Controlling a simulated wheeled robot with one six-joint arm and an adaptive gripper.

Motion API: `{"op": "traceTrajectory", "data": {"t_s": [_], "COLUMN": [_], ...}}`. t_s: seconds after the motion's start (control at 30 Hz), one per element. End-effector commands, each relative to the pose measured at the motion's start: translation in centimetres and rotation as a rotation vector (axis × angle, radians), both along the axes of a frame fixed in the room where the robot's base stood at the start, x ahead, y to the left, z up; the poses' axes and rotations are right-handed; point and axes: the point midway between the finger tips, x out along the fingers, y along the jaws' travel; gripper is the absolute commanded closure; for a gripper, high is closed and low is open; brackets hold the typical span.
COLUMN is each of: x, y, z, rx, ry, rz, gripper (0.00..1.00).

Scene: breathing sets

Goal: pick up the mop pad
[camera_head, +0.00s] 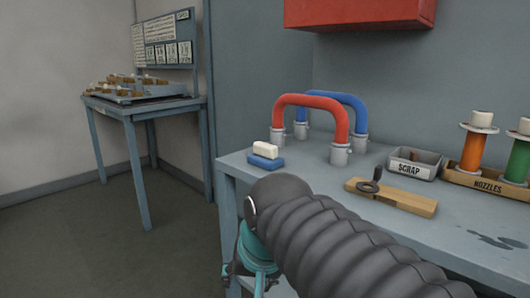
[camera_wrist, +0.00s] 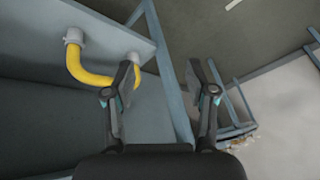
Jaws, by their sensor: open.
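A small white block (camera_head: 265,148) rests on a blue block (camera_head: 266,162) at the near left corner of the workbench in the head view. This pair is the likeliest mop pad, but I cannot tell for sure. My gripper (camera_head: 249,285) is low at the bench's front left, beside and below the blocks and apart from them. In the wrist view my gripper (camera_wrist: 160,75) has its two fingers spread with nothing between them. The blocks do not show clearly in the wrist view.
The workbench (camera_head: 320,180) also bears a red hose (camera_head: 312,102), a blue hose (camera_head: 345,98), a scrap box (camera_head: 412,165), a wooden board (camera_head: 400,198) and a nozzle rack (camera_head: 485,182). A yellow hose (camera_wrist: 85,76) shows in the wrist view. Floor (camera_head: 90,225) is free at left.

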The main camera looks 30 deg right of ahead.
Motion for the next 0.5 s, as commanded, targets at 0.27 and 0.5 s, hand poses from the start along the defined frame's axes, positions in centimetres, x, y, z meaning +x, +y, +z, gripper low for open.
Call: {"op": "traceTrajectory", "data": {"t_s": [0.27,0.5], "x": [7.9,13.4], "y": [-3.9,-8.5], "z": [11.9,19.6], "rx": [0.351,0.633], "ry": [0.056,0.111], "rz": [-0.686,-1.262], "gripper": [0.44,0.44]}}
